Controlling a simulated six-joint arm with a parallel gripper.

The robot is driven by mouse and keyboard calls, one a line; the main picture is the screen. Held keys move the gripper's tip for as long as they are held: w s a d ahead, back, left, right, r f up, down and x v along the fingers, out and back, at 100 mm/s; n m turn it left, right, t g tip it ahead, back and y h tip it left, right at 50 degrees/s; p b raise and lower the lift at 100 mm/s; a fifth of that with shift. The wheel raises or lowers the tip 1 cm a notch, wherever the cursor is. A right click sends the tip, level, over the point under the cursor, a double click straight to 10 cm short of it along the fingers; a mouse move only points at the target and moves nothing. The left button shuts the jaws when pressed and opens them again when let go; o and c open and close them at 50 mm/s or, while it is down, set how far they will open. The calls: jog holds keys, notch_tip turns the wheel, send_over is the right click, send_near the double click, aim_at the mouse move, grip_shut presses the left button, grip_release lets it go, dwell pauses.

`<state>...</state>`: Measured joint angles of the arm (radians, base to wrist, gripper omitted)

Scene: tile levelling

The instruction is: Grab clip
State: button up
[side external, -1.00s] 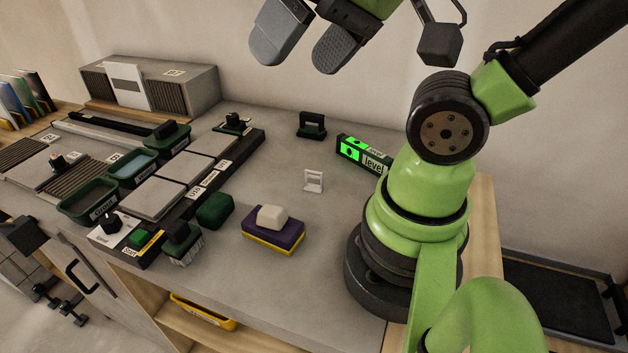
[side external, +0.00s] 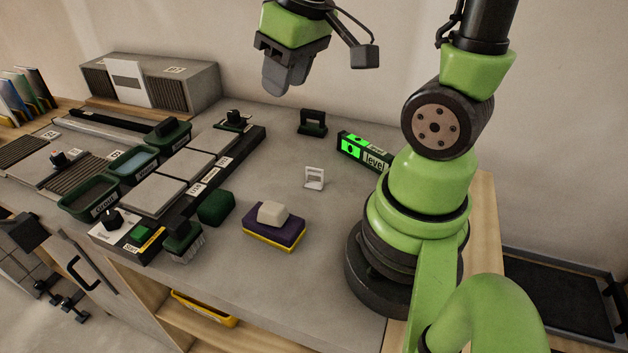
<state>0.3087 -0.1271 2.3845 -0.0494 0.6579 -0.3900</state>
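A small white clip (side external: 314,178) stands upright on the grey bench top, near the middle, left of my arm's base. My gripper (side external: 283,84) is in the air above the back of the bench, well above the clip and apart from it. Its grey fingers point down and overlap in this view, so the gap between them is hidden. Nothing is seen hanging from the fingers.
A purple and yellow sponge block (side external: 273,232) is in front. Grey tiles (side external: 185,163) lie in a row at left, beside green trays (side external: 90,196).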

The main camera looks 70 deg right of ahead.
jog(key=d+f+n+g, duration=0.2)
jog(key=d+f+g, duration=0.1)
jog(key=d+f, duration=0.65)
send_over(315, 170)
jog(key=shift+n+g, duration=0.4)
jog(key=f, duration=0.7)
jog(key=shift+s+d+f, duration=0.1)
jog(key=shift+d+f, duration=0.1)
jog(key=shift+w+a+f, duration=0.1)
jog(key=shift+f, duration=1.4)
jog(key=shift+w+f, duration=0.1)
jog(key=shift+f, duration=1.4)
grip_shut()
